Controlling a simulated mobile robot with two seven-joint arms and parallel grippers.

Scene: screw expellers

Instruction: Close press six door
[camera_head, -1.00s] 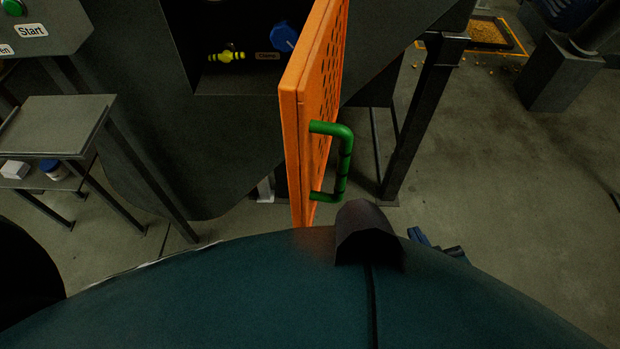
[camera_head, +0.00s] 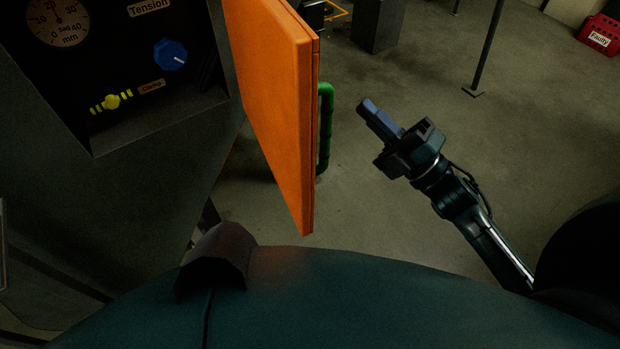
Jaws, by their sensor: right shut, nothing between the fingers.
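The orange press door (camera_head: 275,90) stands open, swung out from the dark press housing (camera_head: 150,165). Its green handle (camera_head: 326,128) is on the door's right-hand face, partly hidden behind the door's edge. My right gripper (camera_head: 370,110) is to the right of the handle, apart from it, with its fingers shut and empty, pointing up and left. My left gripper is not in view. Whether this press bears the number six cannot be read here.
The press opening shows a dial gauge (camera_head: 57,22), a blue Tension knob (camera_head: 170,54) and a yellow Clamp fitting (camera_head: 112,101). A grey block (camera_head: 378,25) and a thin post (camera_head: 488,50) stand behind. A red "Faulty" crate (camera_head: 600,36) is at far right.

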